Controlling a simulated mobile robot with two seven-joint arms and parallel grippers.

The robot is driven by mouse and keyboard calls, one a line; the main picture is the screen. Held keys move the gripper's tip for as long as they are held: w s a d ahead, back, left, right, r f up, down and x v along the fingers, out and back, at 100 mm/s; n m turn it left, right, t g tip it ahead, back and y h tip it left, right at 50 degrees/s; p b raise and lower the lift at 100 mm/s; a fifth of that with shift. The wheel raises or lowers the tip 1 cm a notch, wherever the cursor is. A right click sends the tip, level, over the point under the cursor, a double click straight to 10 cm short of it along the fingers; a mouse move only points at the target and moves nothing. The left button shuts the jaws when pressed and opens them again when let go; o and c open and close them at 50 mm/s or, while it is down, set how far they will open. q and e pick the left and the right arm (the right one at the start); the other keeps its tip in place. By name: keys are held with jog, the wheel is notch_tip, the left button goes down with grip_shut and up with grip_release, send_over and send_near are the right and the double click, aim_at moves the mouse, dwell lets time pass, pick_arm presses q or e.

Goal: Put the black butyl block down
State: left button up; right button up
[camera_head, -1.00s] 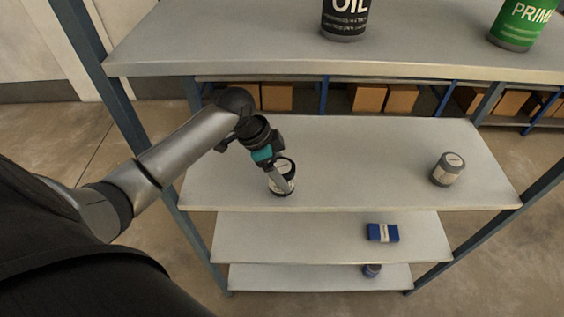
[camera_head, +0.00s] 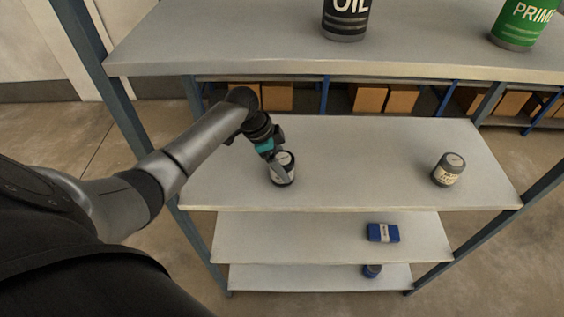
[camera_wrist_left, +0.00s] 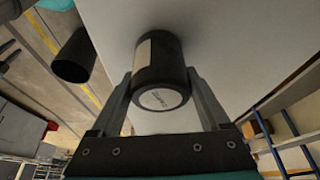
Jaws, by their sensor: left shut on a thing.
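The black butyl block (camera_head: 284,159) is a short dark cylinder with a pale label, at the left part of the middle shelf (camera_head: 350,165). My left gripper (camera_head: 279,171) is shut on it, reaching in from the upper left. In the left wrist view the block (camera_wrist_left: 161,80) stands between the two fingers (camera_wrist_left: 163,96), its lettered round end facing the camera. It is at or just above the shelf surface; I cannot tell whether it touches. My right gripper is not in view.
A grey labelled jar (camera_head: 448,170) stands at the shelf's right. The upper shelf (camera_head: 230,45) holds a black oil can (camera_head: 345,20) and a green primer can (camera_head: 520,22). A blue packet (camera_head: 383,233) lies on a lower shelf. The shelf's middle is clear.

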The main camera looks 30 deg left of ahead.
pick_arm(q)
jog(key=o, duration=1.6)
jog(key=shift+c, duration=0.2)
jog(key=shift+v, duration=3.85)
